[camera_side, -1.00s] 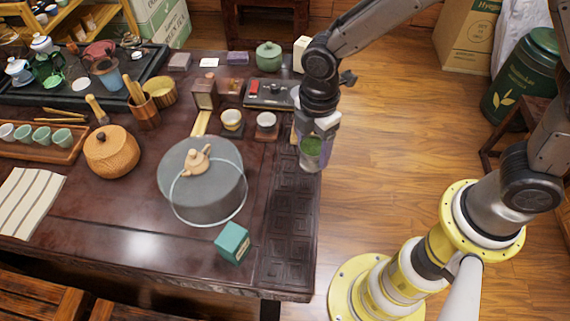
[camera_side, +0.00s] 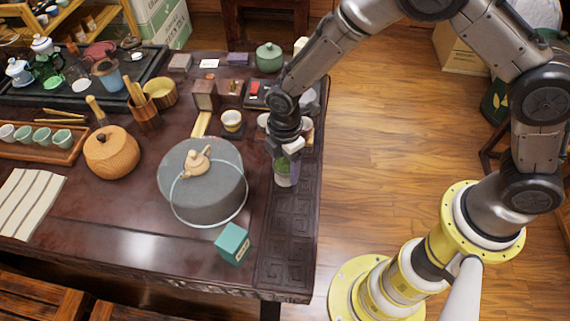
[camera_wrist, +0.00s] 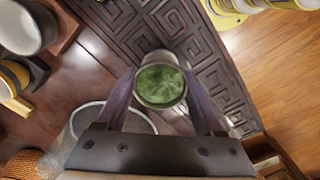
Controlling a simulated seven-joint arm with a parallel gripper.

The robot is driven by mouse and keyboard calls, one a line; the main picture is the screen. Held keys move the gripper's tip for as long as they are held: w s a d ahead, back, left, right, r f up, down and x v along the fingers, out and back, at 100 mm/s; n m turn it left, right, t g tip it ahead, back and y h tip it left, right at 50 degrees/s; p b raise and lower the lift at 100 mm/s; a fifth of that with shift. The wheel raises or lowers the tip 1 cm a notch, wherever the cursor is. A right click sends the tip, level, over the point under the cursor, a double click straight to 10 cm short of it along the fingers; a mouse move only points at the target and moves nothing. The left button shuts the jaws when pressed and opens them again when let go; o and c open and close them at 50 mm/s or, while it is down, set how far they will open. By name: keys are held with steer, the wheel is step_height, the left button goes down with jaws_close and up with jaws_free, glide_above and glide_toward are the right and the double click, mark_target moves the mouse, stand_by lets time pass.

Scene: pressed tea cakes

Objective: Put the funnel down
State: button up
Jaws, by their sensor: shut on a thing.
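My gripper (camera_side: 286,160) is shut on a small round vessel (camera_side: 283,178), pale below with green showing in its upper part. In the wrist view the vessel (camera_wrist: 162,84) sits between the two fingers, its round opening filled with green. I cannot make out a funnel's cone or spout on it. It is over the carved right border of the dark table (camera_side: 125,265), right of the grey round stone (camera_side: 192,205). I cannot tell whether its base touches the table. No other funnel shows clearly.
A tan teapot-shaped piece (camera_side: 196,161) sits on the stone, with a clear ring around its front. A teal box (camera_side: 232,243) stands in front. Cups, including a yellow-banded one (camera_side: 232,121), stand behind. The carved border in front is clear.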

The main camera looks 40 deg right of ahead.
steer(key=o, duration=1.4)
steer(key=shift+f, duration=0.15)
